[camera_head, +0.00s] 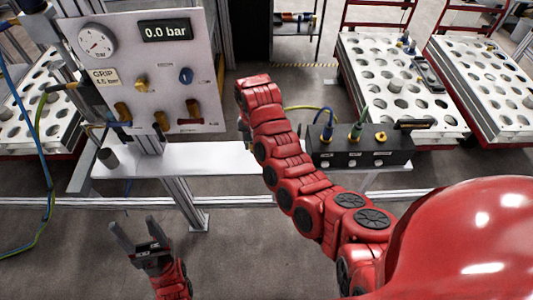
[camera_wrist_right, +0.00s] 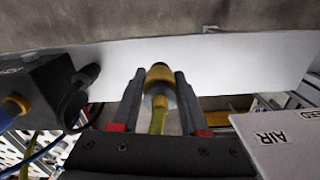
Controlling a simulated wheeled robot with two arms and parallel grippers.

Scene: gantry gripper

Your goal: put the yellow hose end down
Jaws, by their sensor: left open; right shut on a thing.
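The yellow hose end (camera_wrist_right: 159,78), a brass-yellow fitting with a pale collar, sits between the fingers of my right gripper (camera_wrist_right: 159,74) in the right wrist view. The gripper is shut on it, and its yellow hose (camera_wrist_right: 158,122) runs back toward the wrist. A white shelf surface (camera_wrist_right: 215,62) lies beyond the fitting; I cannot tell whether they touch. In the head view my red right arm hides the hose end and most of that gripper. My left gripper (camera_head: 136,227) is open and empty at the lower left, above the floor.
A black connector block (camera_head: 360,153) with blue, green and yellow fittings stands right of my arm on the white shelf (camera_head: 205,158). A panel (camera_head: 150,60) with a gauge and a 0.0 bar display stands left. Perforated white racks (camera_head: 395,85) stand behind.

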